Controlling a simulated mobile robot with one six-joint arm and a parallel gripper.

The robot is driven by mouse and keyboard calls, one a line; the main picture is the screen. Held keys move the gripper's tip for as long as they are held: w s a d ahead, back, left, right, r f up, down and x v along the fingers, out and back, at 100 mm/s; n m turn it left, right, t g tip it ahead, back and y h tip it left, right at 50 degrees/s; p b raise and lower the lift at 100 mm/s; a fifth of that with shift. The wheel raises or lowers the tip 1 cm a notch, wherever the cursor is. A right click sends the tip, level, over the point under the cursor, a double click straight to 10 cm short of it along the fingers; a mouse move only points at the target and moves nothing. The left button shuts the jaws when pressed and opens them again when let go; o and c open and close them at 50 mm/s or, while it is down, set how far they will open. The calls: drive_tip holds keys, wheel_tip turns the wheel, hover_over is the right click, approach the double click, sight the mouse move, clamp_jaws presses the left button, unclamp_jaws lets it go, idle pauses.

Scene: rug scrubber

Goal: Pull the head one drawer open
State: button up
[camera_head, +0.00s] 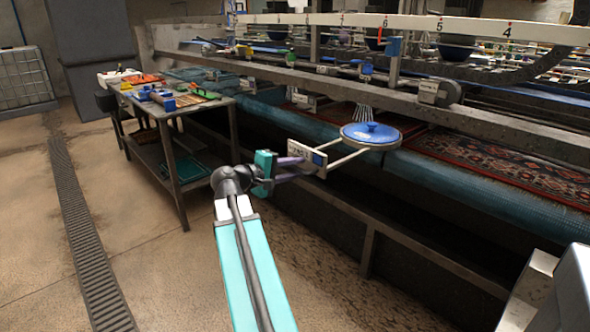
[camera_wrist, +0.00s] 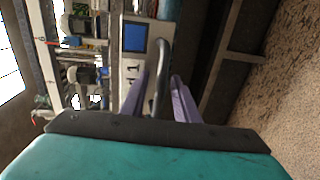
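The head one drawer has a pale front panel (camera_head: 306,155) with a small blue screen. It stands out from the machine's front on thin pale rods that run back to a blue round lid (camera_head: 370,133). In the wrist view the panel (camera_wrist: 132,67) fills the upper middle, with a "1" below its blue screen. A dark grey bar handle (camera_wrist: 161,72) sits on the panel. My gripper (camera_head: 289,169) is at the panel's left, its purple fingers pointing at it.
A tool table (camera_head: 172,112) with several coloured items stands at the left. The long machine (camera_head: 470,190) with a patterned rug (camera_head: 490,165) fills the right side. The concrete floor (camera_head: 110,190) at the left is clear, crossed by a drain grate (camera_head: 85,235).

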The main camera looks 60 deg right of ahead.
drive_tip(key=v, duration=1.3)
drive_tip(key=shift+w+a, duration=0.15)
drive_tip(key=shift+a, duration=0.2)
